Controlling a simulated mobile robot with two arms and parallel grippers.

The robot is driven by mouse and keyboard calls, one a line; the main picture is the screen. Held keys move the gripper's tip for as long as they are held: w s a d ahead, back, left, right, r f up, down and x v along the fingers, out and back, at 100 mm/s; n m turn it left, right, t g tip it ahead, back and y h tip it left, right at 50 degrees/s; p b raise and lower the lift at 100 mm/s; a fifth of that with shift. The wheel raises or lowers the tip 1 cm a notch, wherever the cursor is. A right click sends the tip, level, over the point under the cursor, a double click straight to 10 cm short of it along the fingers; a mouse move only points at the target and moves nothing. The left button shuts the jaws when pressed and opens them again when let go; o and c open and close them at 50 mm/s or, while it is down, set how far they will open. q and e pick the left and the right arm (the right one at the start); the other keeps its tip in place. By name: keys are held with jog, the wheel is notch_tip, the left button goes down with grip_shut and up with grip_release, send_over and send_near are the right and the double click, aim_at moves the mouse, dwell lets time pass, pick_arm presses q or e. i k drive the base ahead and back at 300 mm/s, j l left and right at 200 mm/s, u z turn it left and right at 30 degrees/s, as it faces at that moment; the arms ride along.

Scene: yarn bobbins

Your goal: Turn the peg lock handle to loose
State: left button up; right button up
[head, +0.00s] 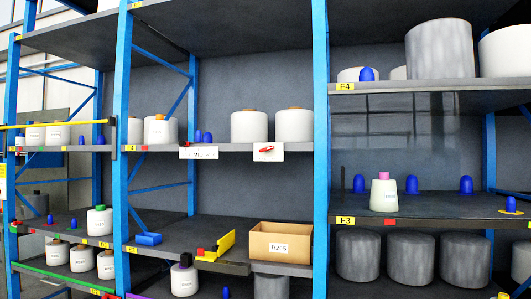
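Neither of my grippers is in view.
Two white bobbins (249,126) stand above the plate. A white label (199,153) hangs left of it. Blue uprights (321,120) divide the rack. A cardboard box (281,243) and a yellow piece (226,243) occupy the lower shelf. Blue pegs (411,184) stand at right.

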aim_at(267, 148)
jog(key=i+l, duration=0.2)
jog(key=i, duration=0.25)
jog(key=i+l+z, duration=0.15)
jog(key=i, duration=0.3)
